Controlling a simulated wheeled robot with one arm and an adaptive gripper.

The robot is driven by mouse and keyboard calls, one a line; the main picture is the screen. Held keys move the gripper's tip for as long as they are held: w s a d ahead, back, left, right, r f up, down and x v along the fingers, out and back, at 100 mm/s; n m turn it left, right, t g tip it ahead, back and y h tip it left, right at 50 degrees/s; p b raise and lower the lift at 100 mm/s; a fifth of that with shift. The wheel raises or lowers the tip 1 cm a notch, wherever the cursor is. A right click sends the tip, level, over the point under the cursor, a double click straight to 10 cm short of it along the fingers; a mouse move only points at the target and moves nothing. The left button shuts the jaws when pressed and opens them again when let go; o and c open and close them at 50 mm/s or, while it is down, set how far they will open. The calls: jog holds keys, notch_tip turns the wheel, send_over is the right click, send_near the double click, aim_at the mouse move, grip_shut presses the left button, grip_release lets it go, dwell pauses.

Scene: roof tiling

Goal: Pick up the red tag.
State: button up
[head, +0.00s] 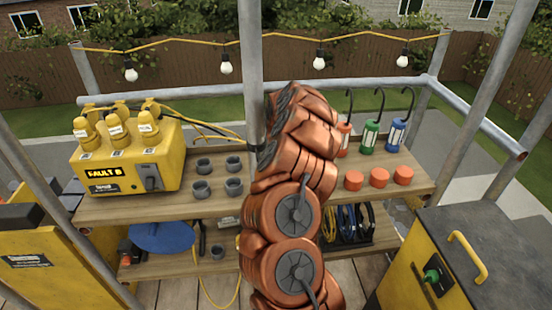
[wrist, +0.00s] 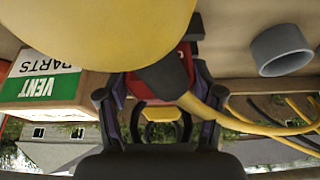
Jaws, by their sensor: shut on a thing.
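A red piece, which I take to be the red tag (wrist: 187,58), shows between the fingers of my gripper (wrist: 160,92) in the wrist view. My gripper is shut on it. Most of the tag is hidden by a large yellow rounded thing (wrist: 105,35) and a dark grey part (wrist: 164,76) in front of it, so I cannot tell its full shape. A yellow cable (wrist: 215,118) runs from the grey part toward the right. In the head view my own arm hides the gripper and the tag.
A yellow fault box (head: 125,158) with yellow plugs stands on the upper shelf (head: 140,208), near several grey cups (head: 233,187). Orange caps (head: 379,177) and hooked lamps (head: 370,135) are at the right. The wrist view shows a vent parts box (wrist: 45,85) and a grey ring (wrist: 283,48).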

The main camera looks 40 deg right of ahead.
jog(key=c, duration=0.4)
jog(key=shift+o, duration=0.2)
notch_tip(320, 180, up, 10)
jog(key=b, duration=0.3)
